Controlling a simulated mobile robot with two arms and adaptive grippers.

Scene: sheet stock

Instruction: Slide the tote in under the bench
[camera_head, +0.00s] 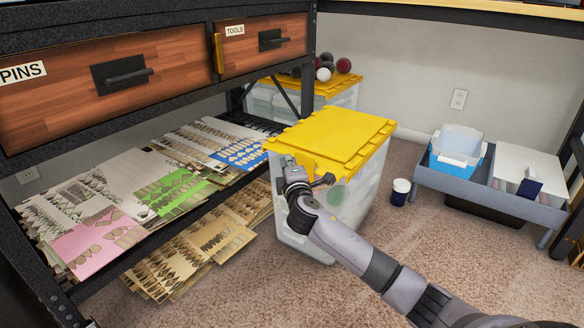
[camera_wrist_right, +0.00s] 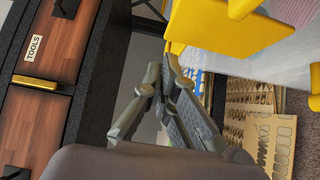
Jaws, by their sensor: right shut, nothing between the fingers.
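The tote (camera_head: 370,180) is a clear plastic box with a yellow lid. It stands upright on the carpet in front of the bench (camera_head: 160,115), right of its lower shelf, in the head view. My right gripper (camera_head: 312,180) is shut and empty at the tote's near side, just below the lid edge; I cannot tell whether it touches. In the right wrist view the gripper (camera_wrist_right: 163,72) has its fingers together, with the tote's yellow lid (camera_wrist_right: 225,30) at upper right and the bench (camera_wrist_right: 95,90) at left. My left gripper is out of view.
A second yellow-lidded tote (camera_head: 345,90) stands behind, with several balls on it. Sheets of cut-out pieces (camera_head: 175,185) lie on the shelf and brown ones (camera_head: 205,245) below. A grey cart (camera_head: 480,190) and a small jar (camera_head: 400,191) are at right. Carpet in front is clear.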

